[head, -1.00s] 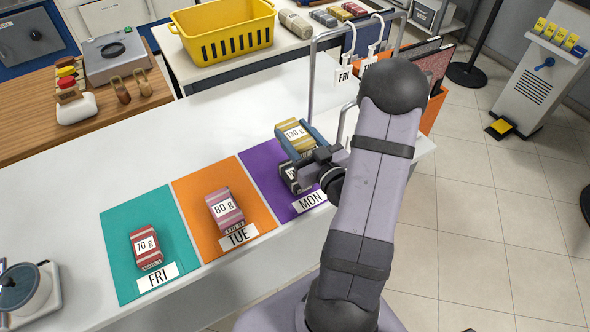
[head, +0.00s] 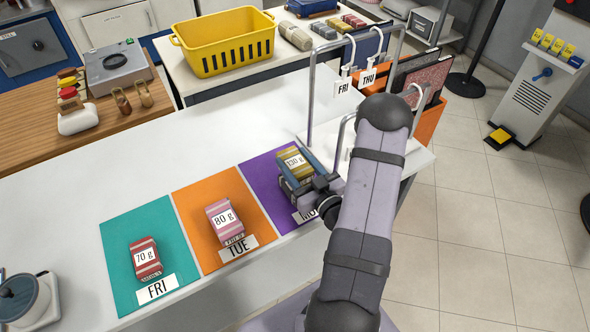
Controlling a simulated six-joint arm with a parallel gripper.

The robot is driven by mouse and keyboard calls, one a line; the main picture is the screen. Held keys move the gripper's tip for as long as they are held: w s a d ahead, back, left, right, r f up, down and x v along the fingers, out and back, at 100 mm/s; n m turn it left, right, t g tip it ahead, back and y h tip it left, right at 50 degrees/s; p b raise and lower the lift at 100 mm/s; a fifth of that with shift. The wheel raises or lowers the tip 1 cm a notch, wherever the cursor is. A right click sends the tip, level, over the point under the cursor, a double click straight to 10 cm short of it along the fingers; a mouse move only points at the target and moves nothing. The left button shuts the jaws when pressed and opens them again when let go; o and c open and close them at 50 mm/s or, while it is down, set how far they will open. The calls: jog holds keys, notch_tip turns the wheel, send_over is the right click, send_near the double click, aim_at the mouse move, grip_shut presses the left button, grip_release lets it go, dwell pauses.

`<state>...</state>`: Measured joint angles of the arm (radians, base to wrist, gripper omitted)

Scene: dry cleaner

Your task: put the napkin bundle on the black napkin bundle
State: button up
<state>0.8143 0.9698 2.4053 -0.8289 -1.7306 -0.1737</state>
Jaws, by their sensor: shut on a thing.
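The napkin bundle (head: 294,160), olive-yellow with a white "130 g" label, is held in my gripper (head: 312,184) above the purple MON mat. My gripper is shut on it; its fingers are partly hidden. The black napkin bundle (head: 289,194) lies on the purple mat (head: 255,172) directly under the held bundle. Only a dark edge of it shows now, behind my gripper. The two bundles look very close, but I cannot tell if they touch.
A pink "80 g" bundle (head: 225,220) lies on the orange TUE mat (head: 190,205), a red "70 g" bundle (head: 146,258) on the teal FRI mat (head: 120,235). A metal rail (head: 311,100) with hanging tags stands just behind. The white counter (head: 180,145) is clear behind the mats.

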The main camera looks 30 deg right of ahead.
aim_at(306, 183)
jog(key=shift+f, duration=1.75)
jog(key=shift+f, duration=0.15)
jog(key=o, duration=1.1)
jog(key=shift+o, duration=0.2)
jog(key=shift+r, duration=0.25)
jog(key=s+b, duration=0.2)
jog(key=s, duration=0.7)
jog(key=shift+s+d+f+b, duration=0.1)
jog(key=shift+s+f+b, duration=0.05)
jog(key=shift+s+b, duration=0.2)
jog(key=shift+s, duration=1.15)
